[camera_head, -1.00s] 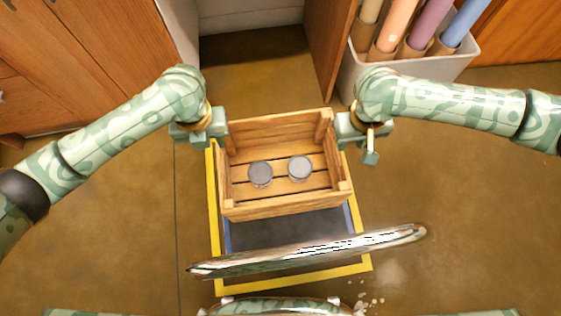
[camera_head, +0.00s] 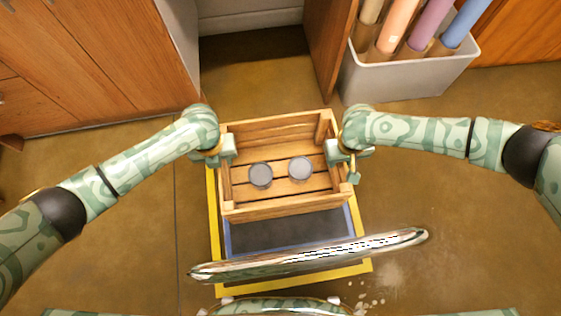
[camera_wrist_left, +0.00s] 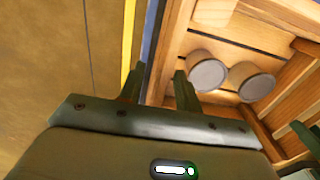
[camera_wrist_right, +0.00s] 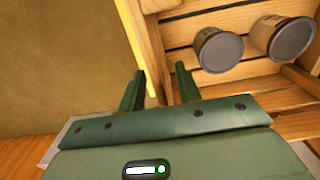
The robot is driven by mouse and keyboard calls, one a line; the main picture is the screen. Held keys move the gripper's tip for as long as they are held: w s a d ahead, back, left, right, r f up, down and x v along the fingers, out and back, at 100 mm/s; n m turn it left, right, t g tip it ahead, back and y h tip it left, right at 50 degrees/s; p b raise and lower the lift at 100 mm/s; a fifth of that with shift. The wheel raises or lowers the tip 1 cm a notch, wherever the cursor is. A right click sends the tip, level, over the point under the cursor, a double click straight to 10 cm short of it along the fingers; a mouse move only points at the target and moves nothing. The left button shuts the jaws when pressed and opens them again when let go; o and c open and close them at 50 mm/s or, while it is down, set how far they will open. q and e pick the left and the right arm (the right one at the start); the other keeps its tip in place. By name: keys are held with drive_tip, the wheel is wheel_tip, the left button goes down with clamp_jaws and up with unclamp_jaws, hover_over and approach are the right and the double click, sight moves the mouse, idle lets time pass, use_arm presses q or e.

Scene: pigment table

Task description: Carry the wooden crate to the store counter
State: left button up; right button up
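The wooden crate (camera_head: 270,210) stands upright inside a yellow-bordered floor marking, with two grey-lidded tins (camera_head: 260,175) (camera_head: 300,168) in it. My left gripper (camera_head: 228,150) is at the crate's left side wall; in the left wrist view its fingers (camera_wrist_left: 160,85) are apart, with the wall's edge near the gap. My right gripper (camera_head: 342,152) is at the right side wall; in the right wrist view its fingers (camera_wrist_right: 160,88) are apart, with the wall's top edge running toward the gap. Contact with the walls cannot be told. No counter is clearly identifiable as the store counter.
A grey bin (camera_head: 405,80) with several coloured rolls stands at the back right. A wooden cabinet (camera_head: 90,70) is at the left, and a wooden panel (camera_head: 328,45) stands behind the crate. Brown floor is open to both sides.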

use_arm(q)
clamp_jaws()
use_arm(e)
clamp_jaws()
use_arm(q)
drive_tip(key=shift+r, duration=0.1)
use_arm(e)
drive_tip(key=shift+w+r, duration=0.1)
idle(0.8)
